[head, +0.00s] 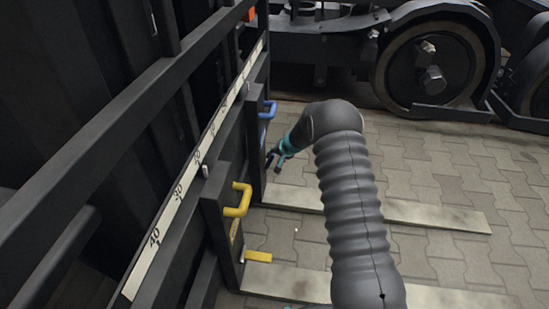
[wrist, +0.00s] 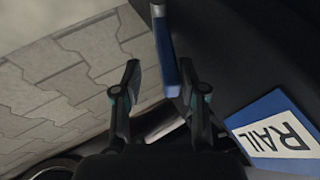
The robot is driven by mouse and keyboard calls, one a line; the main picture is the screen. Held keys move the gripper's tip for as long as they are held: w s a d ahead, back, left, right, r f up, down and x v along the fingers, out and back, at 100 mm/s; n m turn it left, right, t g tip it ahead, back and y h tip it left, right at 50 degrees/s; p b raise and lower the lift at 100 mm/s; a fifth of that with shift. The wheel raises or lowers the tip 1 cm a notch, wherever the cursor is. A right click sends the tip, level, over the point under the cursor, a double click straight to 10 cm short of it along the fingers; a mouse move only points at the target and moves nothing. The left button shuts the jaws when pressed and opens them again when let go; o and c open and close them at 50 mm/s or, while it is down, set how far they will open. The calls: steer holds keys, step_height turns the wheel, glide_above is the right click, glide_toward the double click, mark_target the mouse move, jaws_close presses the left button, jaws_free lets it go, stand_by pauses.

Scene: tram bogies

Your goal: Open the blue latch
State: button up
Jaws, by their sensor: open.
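In the wrist view, a blue bar (wrist: 165,48), which looks like the blue latch, runs down from the top edge beside a dark panel. Its lower end lies between the fingertips of my gripper (wrist: 161,78), closer to the right finger. The fingers are apart, and I cannot tell whether either touches the bar. In the head view, my gripper (head: 270,161) is low beside the far dark panel, below a blue handle (head: 268,110).
A blue-and-white RAIL label (wrist: 270,132) is right of my gripper. A nearer panel carries a yellow handle (head: 238,201) and a yellow bar (head: 258,257). A dark rail with a numbered strip (head: 168,215) runs along the left. Paving (head: 450,180) lies open at right; wheels stand behind.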

steer(key=v, duration=1.1)
steer(key=shift+r, duration=0.2)
steer(key=shift+s, duration=0.15)
